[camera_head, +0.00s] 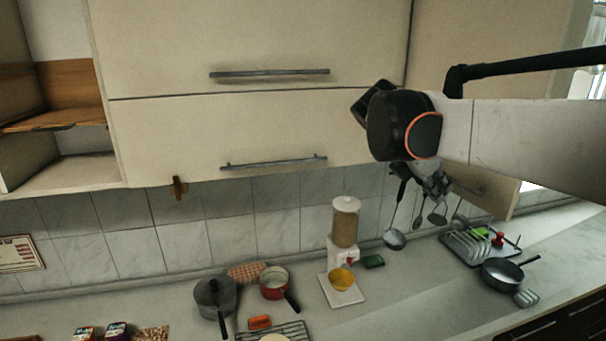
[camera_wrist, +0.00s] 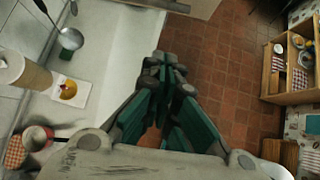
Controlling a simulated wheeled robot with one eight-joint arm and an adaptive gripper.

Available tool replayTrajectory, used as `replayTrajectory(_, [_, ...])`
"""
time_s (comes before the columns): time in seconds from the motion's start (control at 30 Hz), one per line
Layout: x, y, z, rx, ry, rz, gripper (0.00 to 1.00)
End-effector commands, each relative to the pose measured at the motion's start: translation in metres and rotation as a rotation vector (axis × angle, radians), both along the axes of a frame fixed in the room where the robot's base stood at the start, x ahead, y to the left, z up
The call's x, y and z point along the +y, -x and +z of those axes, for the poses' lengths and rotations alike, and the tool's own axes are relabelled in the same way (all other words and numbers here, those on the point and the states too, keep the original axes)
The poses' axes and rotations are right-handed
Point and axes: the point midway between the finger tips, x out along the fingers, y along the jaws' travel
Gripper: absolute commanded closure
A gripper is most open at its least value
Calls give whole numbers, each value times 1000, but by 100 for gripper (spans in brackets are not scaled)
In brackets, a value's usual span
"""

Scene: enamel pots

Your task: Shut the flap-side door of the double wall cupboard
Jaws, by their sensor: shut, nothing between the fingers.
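A cream door panel (camera_head: 500,45) fills the upper right of the head view, beside the flap-fronted cupboard. Its lower corner (camera_head: 497,192) shows under my arm, slanting out from the wall line, so it appears to stand open. How far it is open I cannot tell; my arm hides its middle. My gripper (camera_head: 436,188) points down by the panel's lower left part, fingers shut and empty. Whether it touches the panel I cannot tell. The wrist view shows the green-padded fingers (camera_wrist: 165,100) over the counter's edge and floor; I cannot make out the door there.
Two flap fronts (camera_head: 255,130) with bar handles are closed at left centre. Open shelves (camera_head: 55,85) stand far left. Ladles (camera_head: 395,238) hang below my gripper. The counter holds a dispenser (camera_head: 345,222), pots (camera_head: 215,297), a dish rack (camera_head: 468,246) and a pan (camera_head: 502,273).

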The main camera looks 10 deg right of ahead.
Motion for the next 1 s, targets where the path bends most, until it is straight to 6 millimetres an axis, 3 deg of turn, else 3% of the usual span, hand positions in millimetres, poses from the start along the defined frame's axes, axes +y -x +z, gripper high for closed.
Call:
replayTrajectory(0.1, [-5, -5, 6, 33, 20, 19, 100])
replayTrajectory(0.27, [-16, -7, -6, 35, 21, 17, 100])
replayTrajectory(0.7, [-74, -18, -64, 32, 19, 18, 100])
replayTrajectory(1.0, [-108, -24, -64, 33, 19, 19, 100])
